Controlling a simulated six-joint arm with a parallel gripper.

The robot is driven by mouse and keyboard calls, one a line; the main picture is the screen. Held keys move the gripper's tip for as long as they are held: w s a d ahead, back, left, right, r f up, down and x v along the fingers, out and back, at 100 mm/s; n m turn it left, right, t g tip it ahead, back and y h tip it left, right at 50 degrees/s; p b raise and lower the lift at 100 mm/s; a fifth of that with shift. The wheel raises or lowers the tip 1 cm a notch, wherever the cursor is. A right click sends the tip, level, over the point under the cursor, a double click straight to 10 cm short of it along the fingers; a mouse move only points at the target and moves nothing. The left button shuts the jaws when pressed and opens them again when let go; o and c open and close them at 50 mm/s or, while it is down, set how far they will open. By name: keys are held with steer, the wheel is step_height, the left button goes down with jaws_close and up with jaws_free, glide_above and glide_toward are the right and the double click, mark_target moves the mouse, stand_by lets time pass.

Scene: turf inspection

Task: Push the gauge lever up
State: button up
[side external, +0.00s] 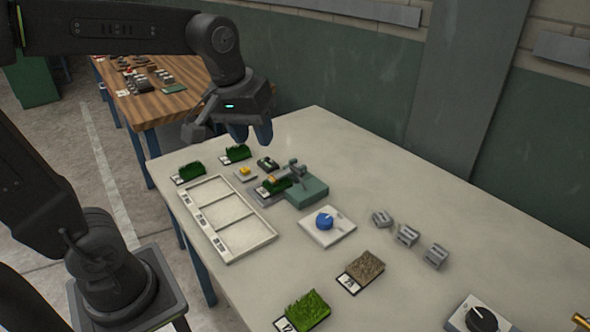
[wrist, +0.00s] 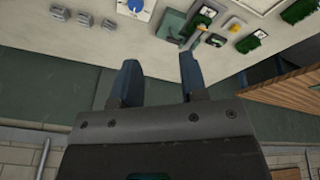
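The gauge (side external: 308,191) is a green block with a grey arm-like lever (side external: 297,170) on top, standing near the middle of the pale table. A green turf sample (side external: 275,185) sits at its left side, under or beside the arm; I cannot tell if they touch. In the wrist view the gauge (wrist: 170,24) is near the top edge, with the lever (wrist: 190,40) pointing down toward my fingers. My gripper (side external: 251,132) is above and behind the gauge, apart from it. In the wrist view my gripper (wrist: 159,76) has its fingers apart and nothing between them.
A three-part tray (side external: 222,257) lies left of the gauge. A blue knob (side external: 325,219) on a white plate and several grey blocks (side external: 406,235) are to the right. A brown turf sample (side external: 366,267) and a green one (side external: 308,307) lie nearer. A wooden table (side external: 160,105) stands behind.

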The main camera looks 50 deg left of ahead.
steer(key=w+a+f+n+g, duration=0.15)
steer(key=w+a+n, duration=0.35)
steer(key=w, duration=0.5)
steer(key=n+g, duration=0.3)
steer(key=n, duration=0.4)
glide_toward(294, 168)
steer(key=f, duration=1)
steer(key=shift+s+a+f, duration=0.15)
steer(key=shift+s+f, duration=0.1)
steer(key=shift+s, duration=0.05)
steer(key=shift+c, duration=0.5)
steer(key=shift+s, duration=0.15)
jaws_close()
steer(key=shift+f, duration=0.1)
